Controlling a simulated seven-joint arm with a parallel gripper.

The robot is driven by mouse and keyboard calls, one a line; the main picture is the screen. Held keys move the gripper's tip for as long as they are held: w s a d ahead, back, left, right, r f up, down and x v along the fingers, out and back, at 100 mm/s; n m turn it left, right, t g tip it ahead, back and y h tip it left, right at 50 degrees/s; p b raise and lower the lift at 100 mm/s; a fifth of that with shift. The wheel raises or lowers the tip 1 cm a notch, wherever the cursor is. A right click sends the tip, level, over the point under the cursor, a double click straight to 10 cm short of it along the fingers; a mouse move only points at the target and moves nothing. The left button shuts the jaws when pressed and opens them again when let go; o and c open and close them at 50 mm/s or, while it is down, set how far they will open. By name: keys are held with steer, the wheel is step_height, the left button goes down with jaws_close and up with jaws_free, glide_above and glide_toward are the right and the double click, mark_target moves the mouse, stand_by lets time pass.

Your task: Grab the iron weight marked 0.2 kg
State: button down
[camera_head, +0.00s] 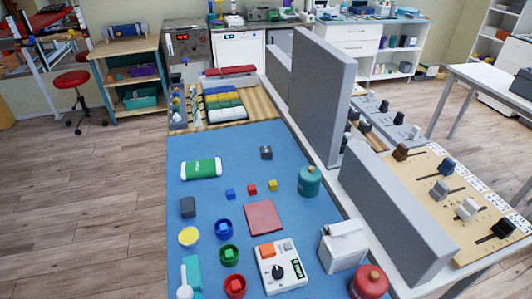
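No marking of 0.2 kg is readable in the head view, so I cannot tell which thing is that iron weight. My gripper is not in view.
The mat also holds a green-white roll (201,168), small coloured cubes, coloured cups, a red square (264,218), a teal jar (309,181), a red jar (369,281), a white dial box (280,268) and a white container (342,246). Tall grey panels (320,95) border the right side.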

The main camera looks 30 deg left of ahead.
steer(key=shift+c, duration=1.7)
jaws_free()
